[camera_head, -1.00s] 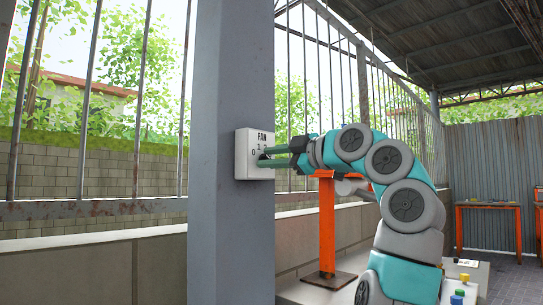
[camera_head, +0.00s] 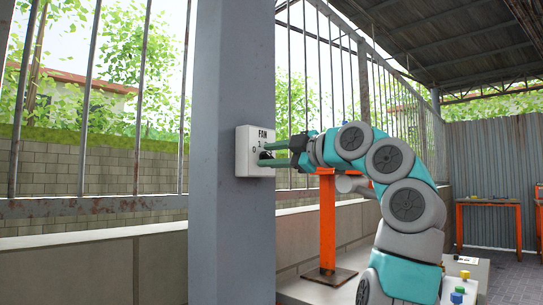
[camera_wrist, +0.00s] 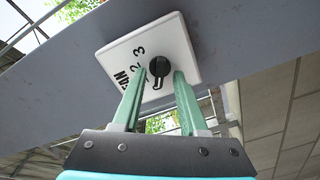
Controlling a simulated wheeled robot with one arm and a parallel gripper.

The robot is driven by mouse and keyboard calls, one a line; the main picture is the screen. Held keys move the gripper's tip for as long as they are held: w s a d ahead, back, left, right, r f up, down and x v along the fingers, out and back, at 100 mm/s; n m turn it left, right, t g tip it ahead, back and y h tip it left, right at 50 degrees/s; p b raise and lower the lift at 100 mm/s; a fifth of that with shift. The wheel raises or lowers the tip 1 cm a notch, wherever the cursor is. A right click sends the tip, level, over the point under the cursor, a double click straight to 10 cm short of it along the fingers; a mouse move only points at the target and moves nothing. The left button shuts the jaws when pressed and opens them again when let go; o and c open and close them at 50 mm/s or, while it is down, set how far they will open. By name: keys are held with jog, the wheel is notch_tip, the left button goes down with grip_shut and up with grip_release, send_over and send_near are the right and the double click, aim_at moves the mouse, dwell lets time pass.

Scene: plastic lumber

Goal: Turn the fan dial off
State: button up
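The white fan box (camera_head: 246,160) is mounted on the grey post, with FAN and numbers printed on its face. Its black dial (camera_wrist: 160,67) shows in the wrist view, with a small pointer on its lower side; I cannot tell surely which number it marks. My gripper (camera_head: 268,155) reaches the box from the right, with its two green fingers apart. In the wrist view the fingertips of my gripper (camera_wrist: 162,73) are on either side of the dial. Whether they touch it is unclear. In the head view the fingers partly hide the dial and numbers.
The grey post (camera_head: 232,240) stands in front of a barred fence above a low wall (camera_head: 90,270). An orange stand (camera_head: 327,225) is behind my arm. An orange table (camera_head: 488,206) stands far right. Open air surrounds the box on its right side.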

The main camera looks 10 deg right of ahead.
jog(key=b+v, duration=0.1)
jog(key=v, duration=0.6)
jog(key=shift+s+d+b, duration=0.25)
jog(key=shift+s+b, duration=0.05)
dwell(0.3)
